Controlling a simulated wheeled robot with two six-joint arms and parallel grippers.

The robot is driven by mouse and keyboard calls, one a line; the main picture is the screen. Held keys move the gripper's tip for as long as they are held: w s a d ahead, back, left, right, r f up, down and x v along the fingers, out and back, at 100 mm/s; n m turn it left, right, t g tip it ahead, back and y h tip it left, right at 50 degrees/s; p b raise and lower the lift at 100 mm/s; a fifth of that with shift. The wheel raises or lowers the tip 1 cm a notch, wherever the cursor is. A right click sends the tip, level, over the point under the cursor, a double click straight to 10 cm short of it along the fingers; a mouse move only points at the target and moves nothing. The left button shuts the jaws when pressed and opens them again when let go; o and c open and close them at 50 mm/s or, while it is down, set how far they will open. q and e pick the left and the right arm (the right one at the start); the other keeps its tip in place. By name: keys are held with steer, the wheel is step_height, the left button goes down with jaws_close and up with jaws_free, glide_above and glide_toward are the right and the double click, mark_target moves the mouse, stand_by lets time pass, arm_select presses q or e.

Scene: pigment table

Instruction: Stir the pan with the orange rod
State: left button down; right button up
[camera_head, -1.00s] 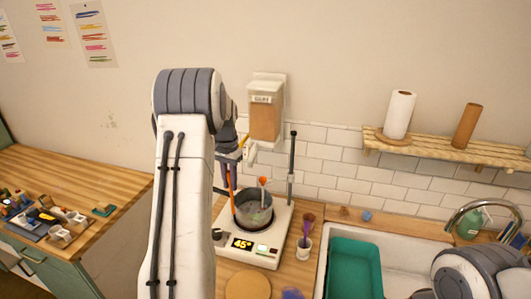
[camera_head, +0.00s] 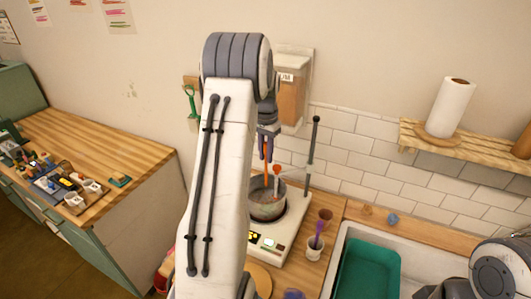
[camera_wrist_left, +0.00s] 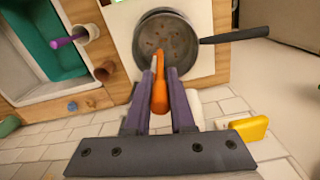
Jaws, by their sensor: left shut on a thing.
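The orange rod (camera_head: 266,152) is held roughly upright in my left gripper (camera_head: 268,133), whose fingers are shut on it. In the left wrist view the rod (camera_wrist_left: 160,92) sits between the purple fingers (camera_wrist_left: 160,98), and its far end overlaps the near rim of the pan (camera_wrist_left: 166,40). The dark round pan (camera_head: 267,203) stands on the white hotplate (camera_head: 291,231). The rod's lower end lines up with the pan's back part; I cannot tell whether it touches the contents. My right gripper is out of view.
A second stick with an orange-red top (camera_head: 277,170) stands at the pan, close beside the rod. A grey post (camera_head: 311,155) rises at the hotplate's back right. A cup (camera_head: 315,247) with a purple-handled tool stands right of it, before the sink's green basin (camera_head: 368,270).

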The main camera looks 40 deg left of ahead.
arm_select(q)
steer(key=shift+s+a+f+b, duration=0.1)
steer(key=shift+f+b, duration=2.95)
steer(key=shift+f, duration=2.05)
steer(key=shift+r, duration=0.1)
